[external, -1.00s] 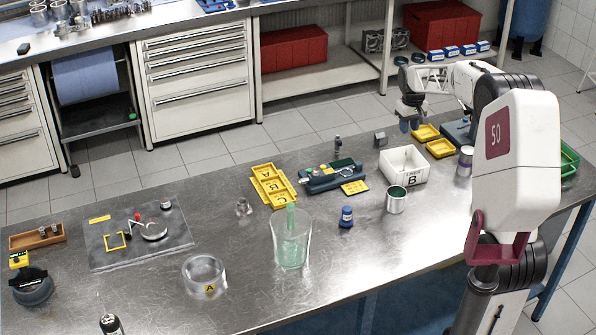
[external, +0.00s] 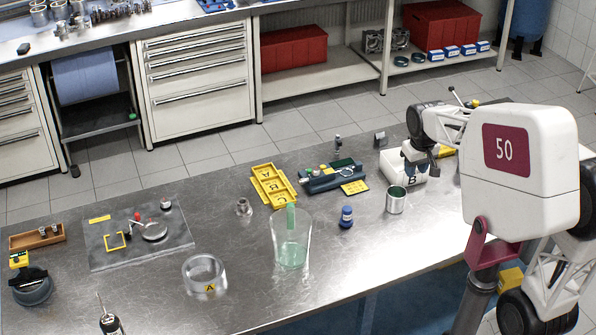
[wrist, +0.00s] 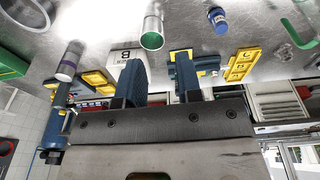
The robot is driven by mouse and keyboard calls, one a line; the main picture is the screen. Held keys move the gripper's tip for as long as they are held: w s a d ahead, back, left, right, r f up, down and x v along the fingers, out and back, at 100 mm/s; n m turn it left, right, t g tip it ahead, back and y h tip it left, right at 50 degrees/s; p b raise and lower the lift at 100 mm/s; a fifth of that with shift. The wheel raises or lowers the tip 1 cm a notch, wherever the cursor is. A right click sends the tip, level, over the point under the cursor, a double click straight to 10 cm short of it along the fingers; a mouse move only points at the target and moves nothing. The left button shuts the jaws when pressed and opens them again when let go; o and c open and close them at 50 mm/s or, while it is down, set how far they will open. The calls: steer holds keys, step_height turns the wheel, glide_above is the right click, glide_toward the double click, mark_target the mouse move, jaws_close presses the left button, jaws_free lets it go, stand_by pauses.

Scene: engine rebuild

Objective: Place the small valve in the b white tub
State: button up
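The white tub marked B (external: 393,168) stands on the steel bench, partly covered by my arm in the external view. In the wrist view the tub (wrist: 122,55) appears behind the left finger. My gripper (external: 417,157) hangs over the tub's rear right part in the external view. In the wrist view its two blue fingers (wrist: 158,72) are apart, with nothing seen between them. I cannot pick out the small valve for sure in either view. The inside of the tub is hidden.
A metal can (external: 396,201) and a blue bottle (external: 346,216) stand in front of the tub. A blue tray (external: 325,183) and yellow lettered tray (external: 272,187) lie to its left. A glass beaker (external: 291,243) stands nearer.

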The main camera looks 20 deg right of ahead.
steer(key=s+a+f, duration=0.2)
steer(key=s, duration=0.6)
steer(key=s+a+f+t, duration=0.1)
steer(key=s+a+f, duration=0.1)
steer(key=s, duration=0.6)
steer(key=shift+s+a+f, duration=0.25)
steer(key=shift+s+a, duration=0.15)
steer(key=shift+a, duration=0.05)
